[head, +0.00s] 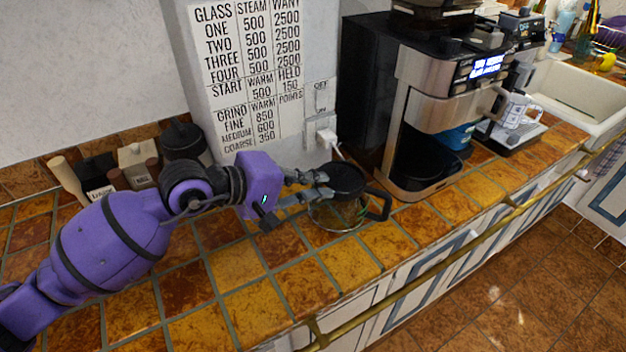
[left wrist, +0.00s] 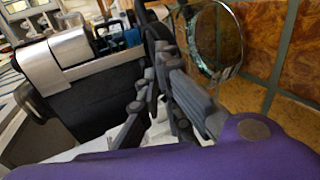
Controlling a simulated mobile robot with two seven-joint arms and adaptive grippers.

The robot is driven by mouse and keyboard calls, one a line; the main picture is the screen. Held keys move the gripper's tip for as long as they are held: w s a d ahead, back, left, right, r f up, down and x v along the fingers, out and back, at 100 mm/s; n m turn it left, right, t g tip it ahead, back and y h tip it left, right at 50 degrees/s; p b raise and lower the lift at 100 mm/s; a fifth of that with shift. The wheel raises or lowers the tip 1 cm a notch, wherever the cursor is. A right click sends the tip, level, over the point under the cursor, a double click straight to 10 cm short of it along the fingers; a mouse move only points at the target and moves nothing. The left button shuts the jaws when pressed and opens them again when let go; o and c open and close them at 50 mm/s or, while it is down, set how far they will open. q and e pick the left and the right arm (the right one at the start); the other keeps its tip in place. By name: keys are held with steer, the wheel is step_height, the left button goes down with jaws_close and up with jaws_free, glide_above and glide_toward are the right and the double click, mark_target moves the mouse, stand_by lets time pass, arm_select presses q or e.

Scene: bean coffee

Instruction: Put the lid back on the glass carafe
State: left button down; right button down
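The glass carafe (head: 335,217) stands on the tiled counter, with its black handle (head: 378,206) toward the right. The round black lid (head: 346,180) is over the carafe's top and hides its mouth. I cannot tell whether it rests on the rim or hangs just above it. My left gripper (head: 324,184) reaches in from the left, its fingers shut on the lid's left side. In the left wrist view the fingers (left wrist: 166,55) meet at a dark part of the lid (left wrist: 152,24). The glass of the carafe (left wrist: 217,42) shows beside them. My right gripper is not in view.
A large black and silver coffee machine (head: 420,110) stands just right of the carafe. A wall outlet with a plug (head: 327,136) is behind. Dark containers (head: 186,141) and wooden-handled items stand at the back left. The front counter tiles (head: 340,258) are clear, up to a brass rail.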

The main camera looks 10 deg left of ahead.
arm_select(q)
steer(key=shift+w+d+r, duration=0.15)
steer(key=shift+r, duration=0.25)
stand_by(0.5)
steer(key=shift+f, duration=0.25)
stand_by(0.8)
steer(key=shift+b, duration=0.3)
stand_by(0.7)
steer(key=c, duration=1.9)
jaws_free()
steer(key=shift+o, duration=0.2)
steer(key=o, duration=0.5)
steer(key=shift+c, duration=0.2)
